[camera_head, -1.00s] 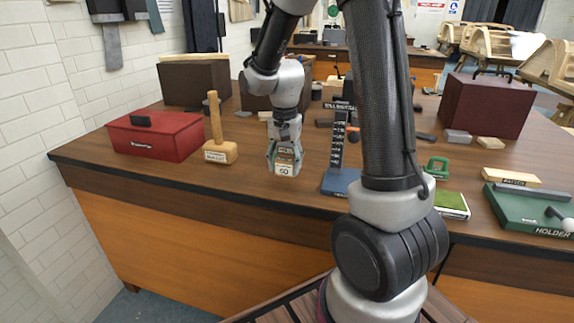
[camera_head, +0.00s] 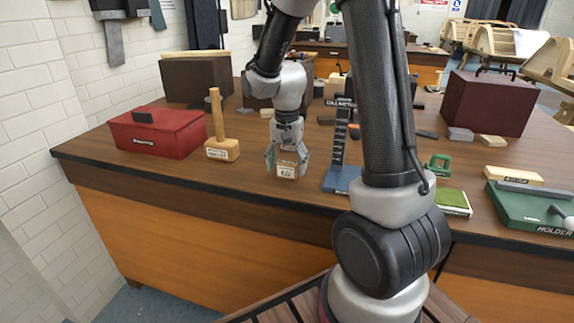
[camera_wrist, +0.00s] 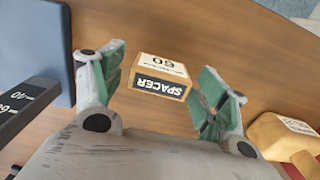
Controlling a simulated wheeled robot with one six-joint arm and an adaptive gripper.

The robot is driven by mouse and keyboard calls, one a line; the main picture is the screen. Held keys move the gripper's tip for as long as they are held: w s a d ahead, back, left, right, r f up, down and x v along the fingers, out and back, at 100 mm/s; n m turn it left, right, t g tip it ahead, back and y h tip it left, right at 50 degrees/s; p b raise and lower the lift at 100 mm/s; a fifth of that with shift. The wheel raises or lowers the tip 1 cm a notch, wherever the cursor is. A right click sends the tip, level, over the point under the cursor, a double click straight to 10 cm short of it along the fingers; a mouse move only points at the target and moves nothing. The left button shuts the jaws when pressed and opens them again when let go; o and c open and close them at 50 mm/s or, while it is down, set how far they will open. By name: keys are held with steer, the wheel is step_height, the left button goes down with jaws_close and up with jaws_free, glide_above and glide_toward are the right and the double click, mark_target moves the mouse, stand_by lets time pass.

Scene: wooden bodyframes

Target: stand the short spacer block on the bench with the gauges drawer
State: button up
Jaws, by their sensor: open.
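The spacer block (camera_head: 287,171) is a small wooden block on the brown bench (camera_head: 185,178), near its front edge. It stands between the fingers of my gripper (camera_head: 287,160). In the wrist view the spacer block (camera_wrist: 161,78) shows a black "SPACER" label and a white number label. My gripper (camera_wrist: 162,86) is open, with a green-padded finger on each side and visible gaps to the block. The block appears to rest on the bench top. No drawer label is readable on the bench front.
A wooden mallet (camera_head: 222,150) and a red toolbox (camera_head: 157,137) are left of my gripper. A blue-based upright gauge stand (camera_head: 340,178) is close on the right. A green holder (camera_head: 530,207) lies far right.

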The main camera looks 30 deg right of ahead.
mark_target(287, 162)
step_height(287, 162, up, 12)
steer(key=s+r+n+t, duration=0.2)
steer(key=s+n, duration=0.2)
steer(key=s, duration=0.6)
steer(key=s+d+r+n+t, duration=0.1)
steer(key=s+n, duration=0.4)
steer(key=s, duration=0.6)
step_height(287, 162, up, 2)
steer(key=shift+d+r+t, duration=0.25)
steer(key=shift+d+t, duration=0.05)
steer(key=shift+t, duration=0.4)
